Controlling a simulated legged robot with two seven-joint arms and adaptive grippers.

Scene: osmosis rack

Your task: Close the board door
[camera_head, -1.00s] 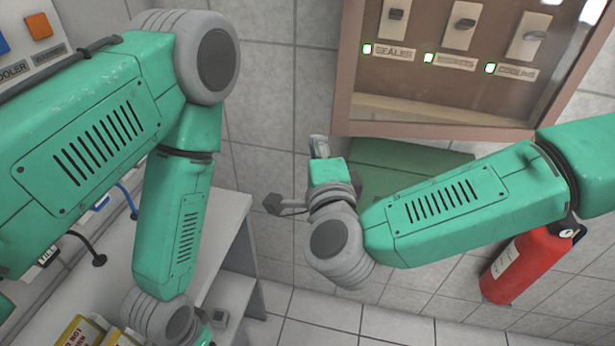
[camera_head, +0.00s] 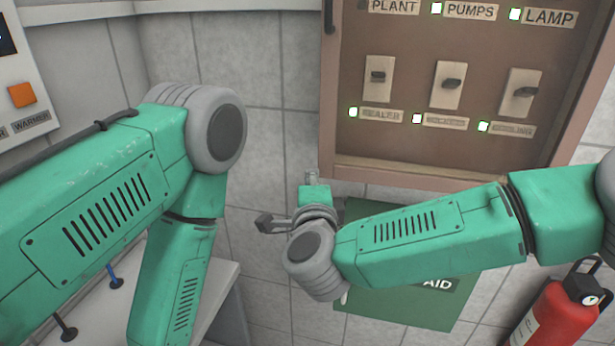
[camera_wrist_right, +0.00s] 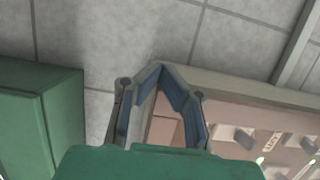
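The brown board (camera_head: 440,172) is on the wall at the upper right in the head view. Its front is open, showing switches and lit green indicators. I cannot make out a separate door panel. A dark handle-like part (camera_head: 328,15) shows on its upper left edge. My left gripper is outside the view.
A green first-aid box (camera_head: 400,310) is below the board, behind my right forearm. A red fire extinguisher (camera_head: 553,318) is at the lower right. A white table (camera_head: 215,285) and a control panel with an orange button (camera_head: 22,95) are on the left.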

